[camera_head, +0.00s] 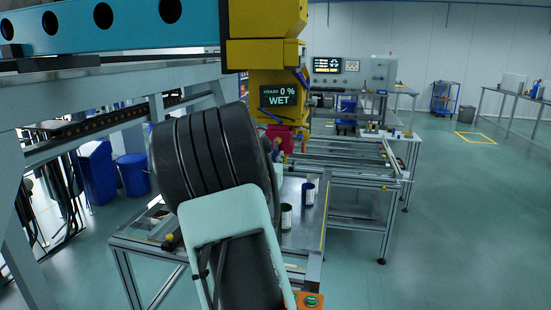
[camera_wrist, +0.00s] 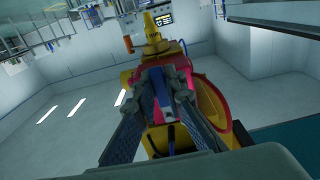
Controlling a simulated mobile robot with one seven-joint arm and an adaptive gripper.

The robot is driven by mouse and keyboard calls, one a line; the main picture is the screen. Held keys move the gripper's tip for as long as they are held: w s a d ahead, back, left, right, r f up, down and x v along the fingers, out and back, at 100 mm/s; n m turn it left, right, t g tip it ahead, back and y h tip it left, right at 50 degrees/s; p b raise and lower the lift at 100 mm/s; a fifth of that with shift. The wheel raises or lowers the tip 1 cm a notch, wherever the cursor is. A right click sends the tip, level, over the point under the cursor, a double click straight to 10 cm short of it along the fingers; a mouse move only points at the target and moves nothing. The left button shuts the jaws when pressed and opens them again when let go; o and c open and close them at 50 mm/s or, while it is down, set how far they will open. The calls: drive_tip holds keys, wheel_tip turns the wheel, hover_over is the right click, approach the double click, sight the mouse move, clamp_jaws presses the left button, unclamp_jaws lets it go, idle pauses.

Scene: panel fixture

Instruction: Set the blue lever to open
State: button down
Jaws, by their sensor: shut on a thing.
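In the head view the yellow machine (camera_head: 265,53) carries a display (camera_head: 279,96) that reads 0 % and WET. My own arm covers most of the grip there.
A metal worktable (camera_head: 305,238) stands below the machine, with a dark blue can (camera_head: 308,194) and a dark green can (camera_head: 286,218) on it. A frame of rails runs behind it. Blue bins (camera_head: 133,174) stand at the left.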

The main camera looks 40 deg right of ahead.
sight(290, 145)
drive_tip(key=shift+s, duration=0.1)
drive_tip(key=n+p, duration=0.2)
drive_tip(key=n, duration=0.1)
drive_tip(key=s+d+r+n+p, duration=0.1)
drive_tip(key=n+p, duration=0.1)
drive_tip(key=n, duration=0.1)
drive_tip(key=s+d+r+n+p, duration=0.1)
drive_tip(key=n+p, duration=0.1)
drive_tip(key=n, duration=0.2)
drive_tip(key=shift+s+p, duration=0.2)
drive_tip(key=shift+p, duration=0.1)
drive_tip(key=n, duration=0.1)
drive_tip(key=n+p, duration=0.1)
drive_tip(key=r+n+p, duration=0.1)
drive_tip(key=shift+s+d+r+n, duration=0.1)
drive_tip(key=shift+s+d+n, duration=0.2)
drive_tip(key=shift+n, duration=0.1)
drive_tip(key=shift+d+r+n+p, duration=0.1)
drive_tip(key=shift+r+n+p, duration=0.2)
drive_tip(key=shift+n+p, duration=0.5)
drive_tip(key=shift+r+n+p, duration=0.3)
drive_tip(key=shift+n+p, duration=0.1)
drive_tip(key=shift+n, duration=0.8)
drive_tip(key=shift+s, duration=0.1)
drive_tip(key=c, duration=2)
unclamp_jaws()
drive_tip(key=shift+o, duration=0.2)
